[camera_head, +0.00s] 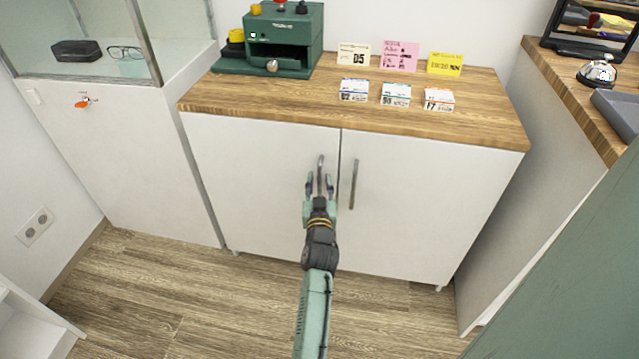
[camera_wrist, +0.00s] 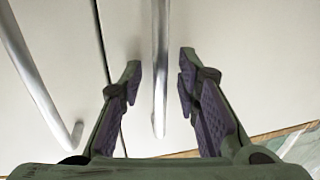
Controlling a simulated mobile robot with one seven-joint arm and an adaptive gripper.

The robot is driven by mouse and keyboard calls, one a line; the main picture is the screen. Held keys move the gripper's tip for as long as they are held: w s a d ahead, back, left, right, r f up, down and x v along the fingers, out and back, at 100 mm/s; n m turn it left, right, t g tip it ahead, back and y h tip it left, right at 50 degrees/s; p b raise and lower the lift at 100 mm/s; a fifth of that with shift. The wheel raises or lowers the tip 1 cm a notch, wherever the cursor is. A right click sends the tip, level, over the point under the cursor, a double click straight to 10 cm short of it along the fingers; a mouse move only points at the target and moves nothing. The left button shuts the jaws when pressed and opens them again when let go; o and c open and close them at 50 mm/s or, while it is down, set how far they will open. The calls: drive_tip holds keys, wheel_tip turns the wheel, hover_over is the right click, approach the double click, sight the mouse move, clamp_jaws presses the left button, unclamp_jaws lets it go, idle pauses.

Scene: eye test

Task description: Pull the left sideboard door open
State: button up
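The white sideboard has a left door (camera_head: 250,185) and a right door (camera_head: 420,200), both flush and closed. The left door's grey bar handle (camera_head: 321,162) stands upright near the middle seam. My gripper (camera_head: 320,183) is at this handle, its fingers one on each side. In the wrist view, the handle (camera_wrist: 160,60) runs between the open fingers of my gripper (camera_wrist: 160,66), with a gap visible on both sides. The right door's handle (camera_head: 354,183) is just right of my gripper; it shows at the left in the wrist view (camera_wrist: 35,80), outside the fingers.
The wooden sideboard top (camera_head: 480,112) bears a green machine (camera_head: 283,35) and several small cards and boxes. A white cabinet with a glass case (camera_head: 130,130) stands at left, another counter (camera_head: 545,150) at right. Wood floor (camera_head: 200,300) in front is clear around my arm.

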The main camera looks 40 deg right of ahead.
clamp_jaws()
idle(0.8)
